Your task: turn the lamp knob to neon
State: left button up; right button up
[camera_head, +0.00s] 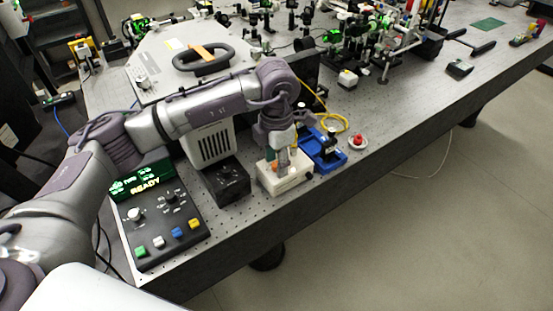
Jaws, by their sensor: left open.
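A black control box (183,240) stands at the near left of the bench, with a green-lit display (143,182) reading "READY". A silver round knob (134,213) and a smaller dark knob (170,197) sit on its top face. Their labels are too small to read, so I cannot tell which is the lamp knob or where it points. My left gripper (284,160) hangs open, pointing down over a cream box (290,183), well right of both knobs. The gripper partly hides that box's top. My right gripper is not in view.
Coloured buttons line the control box's front. A black box with a vented white housing (211,146) stands between it and the cream box. A blue tray (326,158) and red button (357,141) lie to the right. Optics crowd the back of the bench.

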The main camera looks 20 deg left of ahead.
pick_arm(q)
notch_tip(320, 180, up, 12)
dwell(0.4)
dwell(0.4)
